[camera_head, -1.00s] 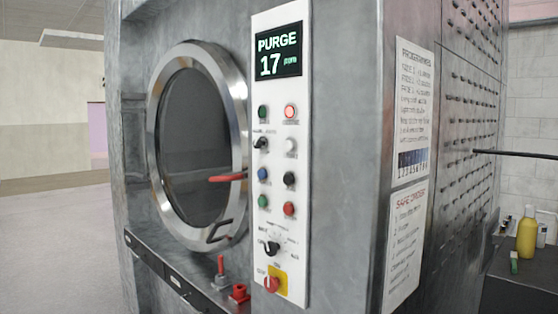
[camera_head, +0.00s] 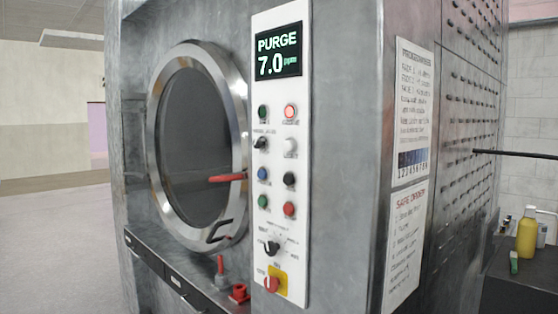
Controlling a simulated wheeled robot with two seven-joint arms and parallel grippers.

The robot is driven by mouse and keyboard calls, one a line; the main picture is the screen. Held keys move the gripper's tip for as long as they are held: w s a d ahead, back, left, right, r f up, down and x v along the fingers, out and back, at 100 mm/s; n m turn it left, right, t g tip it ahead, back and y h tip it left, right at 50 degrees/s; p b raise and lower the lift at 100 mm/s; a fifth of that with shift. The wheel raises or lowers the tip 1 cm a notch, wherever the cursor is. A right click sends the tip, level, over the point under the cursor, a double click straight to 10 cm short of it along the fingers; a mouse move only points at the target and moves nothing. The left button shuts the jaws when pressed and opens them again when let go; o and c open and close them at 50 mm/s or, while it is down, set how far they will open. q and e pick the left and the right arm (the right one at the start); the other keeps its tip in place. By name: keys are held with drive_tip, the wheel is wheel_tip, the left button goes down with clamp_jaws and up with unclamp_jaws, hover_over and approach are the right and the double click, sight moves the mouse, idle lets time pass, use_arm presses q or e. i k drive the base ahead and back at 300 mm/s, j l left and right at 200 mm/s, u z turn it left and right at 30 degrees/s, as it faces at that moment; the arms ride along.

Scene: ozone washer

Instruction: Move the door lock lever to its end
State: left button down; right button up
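The round washer door (camera_head: 196,140) has a wide metal ring and dark glass, and it looks shut. A red lever (camera_head: 227,178) sticks out level across the door's right side, beside the control panel. It looks like the door lock lever. A dark door handle (camera_head: 218,231) sits on the lower right of the ring. The white control panel (camera_head: 280,215) has a display (camera_head: 278,53) reading "PURGE 7.0 ppm". Neither of my grippers is in view.
A red-topped lever (camera_head: 221,268) and a red fitting (camera_head: 240,292) stand on the ledge below the door. A dark rod (camera_head: 515,154) juts out at right. A yellow bottle (camera_head: 527,232) stands on a dark surface. Floor at left is clear.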

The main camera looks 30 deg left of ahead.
sight(238, 176)
drive_tip(key=u, duration=1.3)
